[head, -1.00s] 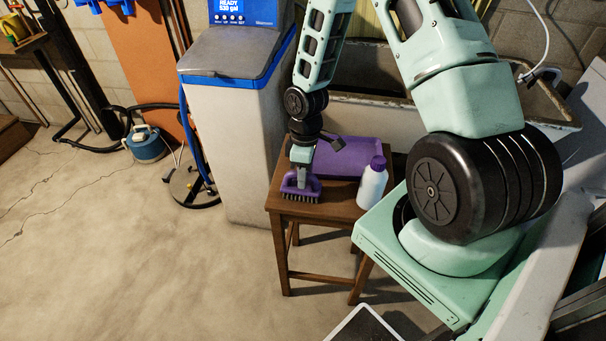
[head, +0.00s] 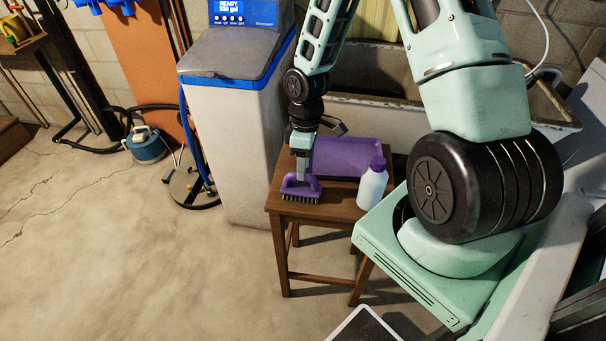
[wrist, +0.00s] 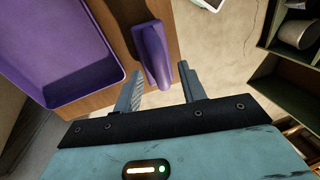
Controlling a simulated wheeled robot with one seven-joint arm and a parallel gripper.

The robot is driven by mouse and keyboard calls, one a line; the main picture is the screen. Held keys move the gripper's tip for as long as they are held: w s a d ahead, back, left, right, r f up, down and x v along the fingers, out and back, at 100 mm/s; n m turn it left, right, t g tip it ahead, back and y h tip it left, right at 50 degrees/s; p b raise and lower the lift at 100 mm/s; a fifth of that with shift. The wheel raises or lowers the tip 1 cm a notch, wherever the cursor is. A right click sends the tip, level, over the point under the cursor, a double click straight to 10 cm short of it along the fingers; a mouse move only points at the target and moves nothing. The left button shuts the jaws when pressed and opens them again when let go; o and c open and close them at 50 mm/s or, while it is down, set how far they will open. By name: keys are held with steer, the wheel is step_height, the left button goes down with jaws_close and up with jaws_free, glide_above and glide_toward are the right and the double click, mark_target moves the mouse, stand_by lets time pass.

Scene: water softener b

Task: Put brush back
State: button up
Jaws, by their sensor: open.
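The purple brush (head: 300,188) stands bristles down on the wooden stool (head: 338,213), near its front left corner. It also shows in the wrist view (wrist: 152,52), beyond the fingertips. A purple tray (head: 347,158) lies on the stool behind the brush, and its raised rim shows in the wrist view (wrist: 112,80). My gripper (head: 301,170) is right above the brush, pointing down. In the wrist view my gripper (wrist: 160,80) is open, its fingers spread with the brush handle lined up between them and nothing gripped.
A white bottle with a purple cap (head: 371,187) stands on the stool's right side, close to the tray. The water softener (head: 235,125) rises behind and left of the stool. A sink basin (head: 365,112) is behind. The floor at left is mostly clear.

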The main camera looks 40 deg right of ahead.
step_height(320, 180, up, 8)
steer(key=w+d, duration=0.1)
steer(key=s+a+r+h, duration=0.1)
steer(key=s+a+r, duration=0.25)
steer(key=a, duration=0.35)
steer(key=s+a+r, duration=0.2)
steer(key=a+r, duration=0.2)
steer(key=a, duration=0.4)
steer(key=s+a+r, duration=0.3)
steer(key=s+a, duration=0.1)
steer(key=s, duration=0.2)
steer(key=s+a+r+t, duration=0.1)
steer(key=s+a+r, duration=0.1)
steer(key=s+a, duration=0.3)
steer(key=shift+s+a+r, duration=0.25)
steer(key=shift+s+r, duration=0.15)
steer(key=shift+s, duration=0.8)
